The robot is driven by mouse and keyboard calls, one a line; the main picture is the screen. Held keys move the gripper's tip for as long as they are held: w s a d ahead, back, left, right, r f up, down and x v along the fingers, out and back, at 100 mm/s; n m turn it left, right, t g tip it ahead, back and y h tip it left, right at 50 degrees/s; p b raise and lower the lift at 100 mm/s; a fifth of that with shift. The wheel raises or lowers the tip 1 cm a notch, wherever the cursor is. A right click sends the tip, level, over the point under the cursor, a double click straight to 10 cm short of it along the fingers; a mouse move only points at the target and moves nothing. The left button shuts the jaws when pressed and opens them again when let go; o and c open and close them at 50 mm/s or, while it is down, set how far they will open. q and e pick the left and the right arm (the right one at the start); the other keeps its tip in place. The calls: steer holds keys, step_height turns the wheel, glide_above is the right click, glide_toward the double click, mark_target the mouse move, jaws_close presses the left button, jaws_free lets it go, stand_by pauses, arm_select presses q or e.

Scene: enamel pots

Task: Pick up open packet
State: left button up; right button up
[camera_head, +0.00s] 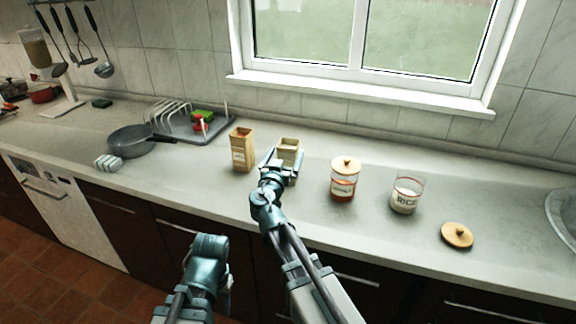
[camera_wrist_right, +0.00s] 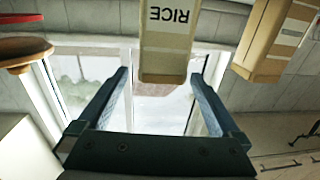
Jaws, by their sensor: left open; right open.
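The open packet (camera_head: 289,147) is a beige box with an open top, upright on the counter; my right gripper partly hides its lower part in the head view. In the right wrist view it appears upside down with a RICE label (camera_wrist_right: 168,38), just beyond the fingertips. My right gripper (camera_head: 280,163) is open, its fingers (camera_wrist_right: 158,76) pointing at the packet, which lies nearer the finger on the right of that picture. I cannot tell whether they touch. My left gripper (camera_head: 224,282) is low in front of the counter, away from the packet, its fingers mostly hidden.
A taller tan packet (camera_head: 241,150) stands close left of the open one; it also shows in the right wrist view (camera_wrist_right: 275,40). Right are a lidded jar (camera_head: 344,182), an open rice jar (camera_head: 406,196) and a loose wooden lid (camera_head: 457,235). A pan (camera_head: 128,141) and dish rack (camera_head: 185,122) stand left.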

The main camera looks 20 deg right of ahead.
steer(key=shift+x, duration=2.75)
steer(key=shift+a+r, duration=0.1)
steer(key=shift+a, duration=0.1)
jaws_close()
